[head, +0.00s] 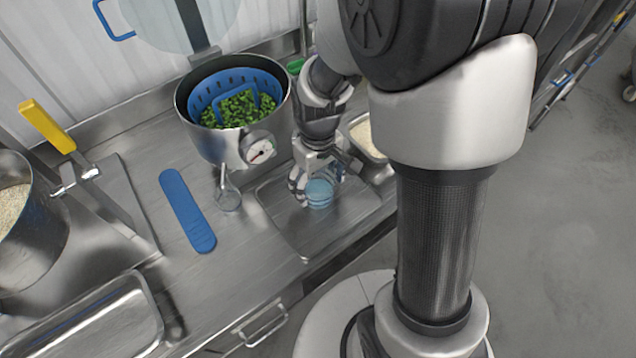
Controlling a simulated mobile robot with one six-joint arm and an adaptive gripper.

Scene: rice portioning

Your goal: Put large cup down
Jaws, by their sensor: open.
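A small light-blue cup (319,193) stands on a flat metal tray (290,238) on the counter. My gripper (318,185) is lowered at the cup, with its fingers open on either side of it. I cannot tell whether a finger still touches the cup.
A steel pot (215,150) with a blue basket of greens and a dial gauge stands behind. A blue paddle (187,210) lies on the counter. A tray of rice (366,136) is right of my gripper. A rice pot (25,235) and an empty tray (110,325) are at left.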

